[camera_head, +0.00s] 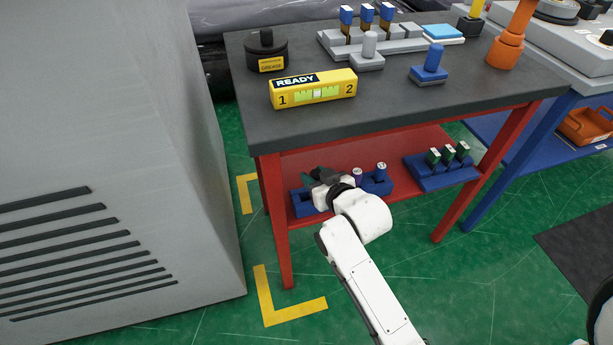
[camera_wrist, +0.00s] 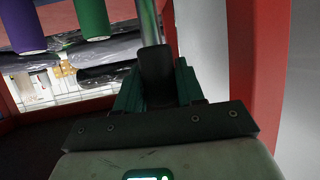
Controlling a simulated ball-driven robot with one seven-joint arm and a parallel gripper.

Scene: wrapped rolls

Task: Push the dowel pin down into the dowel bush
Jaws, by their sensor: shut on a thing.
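My gripper (camera_wrist: 155,75) is at the lower red shelf, and its dark fingers also show small in the head view (camera_head: 318,176). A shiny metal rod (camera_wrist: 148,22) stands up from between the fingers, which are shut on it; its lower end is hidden. On the bench top, a grey pin (camera_head: 369,44) stands upright in a grey block (camera_head: 367,63). A blue pin (camera_head: 433,57) stands upright in a blue block (camera_head: 428,78). I cannot tell from their looks which of these are the dowel pin and bush. My gripper is below and apart from both.
A blue rack (camera_head: 375,185) with upright cylinders is beside my gripper. Another blue rack (camera_head: 445,175) holds green-bodied pieces. The dark bench top (camera_head: 400,98) is overhead. Red legs (camera_head: 273,215) flank the shelf. Purple (camera_wrist: 20,25) and green cylinders (camera_wrist: 91,20) show close by.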

